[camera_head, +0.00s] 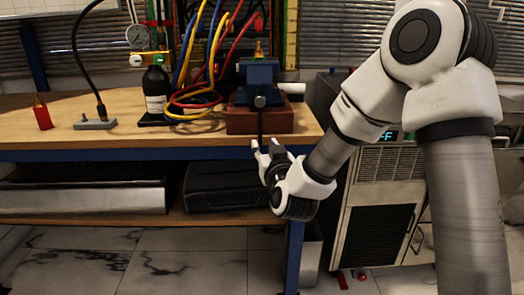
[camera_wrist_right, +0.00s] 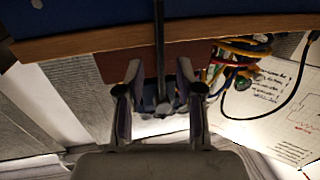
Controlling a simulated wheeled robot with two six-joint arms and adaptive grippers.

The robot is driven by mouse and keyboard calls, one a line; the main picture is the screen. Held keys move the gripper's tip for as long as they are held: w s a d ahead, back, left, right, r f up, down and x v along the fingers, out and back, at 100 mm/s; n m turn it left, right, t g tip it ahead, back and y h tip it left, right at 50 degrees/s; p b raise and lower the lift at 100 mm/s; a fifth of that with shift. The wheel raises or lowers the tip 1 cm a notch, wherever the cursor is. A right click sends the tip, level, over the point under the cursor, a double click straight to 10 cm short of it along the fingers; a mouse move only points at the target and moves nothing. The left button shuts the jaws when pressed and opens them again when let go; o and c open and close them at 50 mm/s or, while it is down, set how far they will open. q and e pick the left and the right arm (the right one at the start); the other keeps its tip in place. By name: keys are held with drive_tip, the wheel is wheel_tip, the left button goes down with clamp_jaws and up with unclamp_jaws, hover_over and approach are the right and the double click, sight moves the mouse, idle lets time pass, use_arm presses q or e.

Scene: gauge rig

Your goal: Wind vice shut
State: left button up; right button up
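The blue vice (camera_head: 258,73) stands on a red-brown block (camera_head: 260,120) near the front edge of the bench. A small brass-coloured tip (camera_head: 259,50) shows above its jaws; whether the jaws touch it is unclear. The vice's dark handle bar (camera_head: 261,124) hangs straight down from the round screw end. My right gripper (camera_head: 268,151) is at the bar's lower end, in front of the bench edge. In the right wrist view, the gripper (camera_wrist_right: 160,90) is open, its fingers apart on either side of the bar (camera_wrist_right: 159,50), with gaps on both sides. My left gripper is not in view.
The wooden bench (camera_head: 110,132) holds a black bottle (camera_head: 155,93), coiled cables (camera_head: 200,100), a red piece with an orange tip (camera_head: 42,113) and a grey base with a black gooseneck (camera_head: 95,124). A dark case (camera_head: 225,185) lies on the shelf below. A cabinet (camera_head: 380,205) stands at right.

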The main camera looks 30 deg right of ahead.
sight(260, 139)
drive_tip(key=x, duration=0.4)
drive_tip(key=shift+f, duration=0.1)
drive_tip(key=shift+s, duration=0.1)
clamp_jaws()
drive_tip(key=shift+a, duration=0.1)
